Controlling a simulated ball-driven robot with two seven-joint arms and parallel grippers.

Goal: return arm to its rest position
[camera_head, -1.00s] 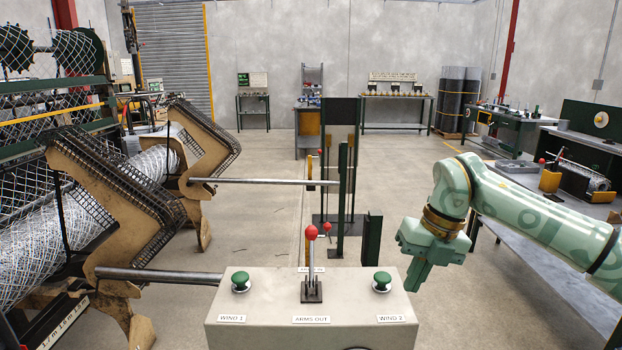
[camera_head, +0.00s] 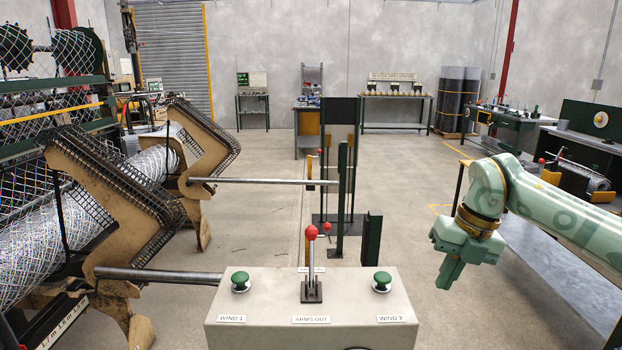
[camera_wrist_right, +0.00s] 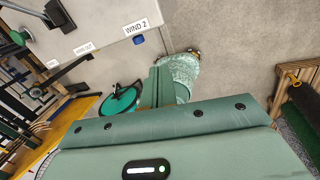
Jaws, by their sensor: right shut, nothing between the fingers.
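My right arm comes in from the right in the head view, its pale green links bent down at the wrist. My right gripper (camera_head: 447,277) points downward, shut and empty, in the air to the right of the control console (camera_head: 260,312). It is clear of the console and touches nothing. The right wrist view shows the green gripper body close up, with the console's WIND 2 corner (camera_wrist_right: 105,28) at the upper left. My left gripper is in neither view.
The console carries a red-knobbed lever (camera_head: 311,235), a WIND 1 button (camera_head: 240,280) and a WIND 2 button (camera_head: 382,280). The mesh-weaving machine (camera_head: 110,190) stands at the left.

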